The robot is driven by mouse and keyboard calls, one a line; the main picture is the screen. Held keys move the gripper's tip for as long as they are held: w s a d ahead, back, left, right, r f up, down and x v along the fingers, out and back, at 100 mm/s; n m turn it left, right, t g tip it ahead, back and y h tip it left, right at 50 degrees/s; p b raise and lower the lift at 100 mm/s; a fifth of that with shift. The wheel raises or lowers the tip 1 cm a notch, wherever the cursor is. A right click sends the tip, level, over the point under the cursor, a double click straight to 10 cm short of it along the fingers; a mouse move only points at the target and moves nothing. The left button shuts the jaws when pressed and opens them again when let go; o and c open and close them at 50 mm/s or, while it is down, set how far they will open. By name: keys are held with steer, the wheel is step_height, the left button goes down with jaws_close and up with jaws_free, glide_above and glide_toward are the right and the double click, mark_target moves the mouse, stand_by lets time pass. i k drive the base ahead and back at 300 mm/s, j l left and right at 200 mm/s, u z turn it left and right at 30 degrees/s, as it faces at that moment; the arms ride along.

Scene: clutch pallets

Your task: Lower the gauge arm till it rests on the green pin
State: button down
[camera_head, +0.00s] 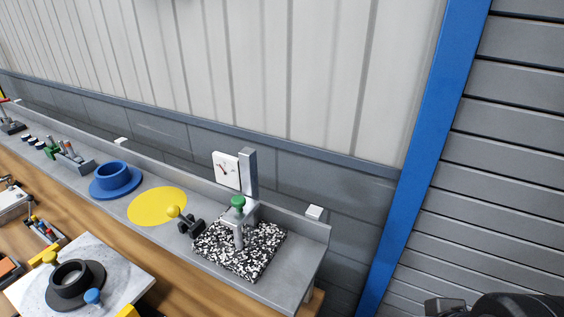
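A gauge stand rises from a speckled black-and-white block (262,263) on the grey bench shelf. It has a grey upright post (250,172) and a white dial (226,170) with a dark needle. A grey arm-like bracket (240,236) stands in front of the post, with a green knob or pin head (238,202) at its top. I cannot tell whether the gauge arm touches the green part. A black lever with a yellow ball (172,211) sits left of the block. Black parts of my arm end (446,306) show at the lower right, away from the stand; its fingers are not clear.
A yellow disc (150,207) and a blue flanged ring (114,180) lie left along the shelf. A pale plate (130,275) with a dark ring stands in front at lower left. A wall runs behind, with a blue post (415,170) at right.

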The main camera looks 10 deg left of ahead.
mark_target(242, 207)
steer(key=l+u, duration=0.35)
steer(key=i+l+u, duration=0.1)
steer(key=u, duration=0.3)
steer(key=l+u, duration=0.35)
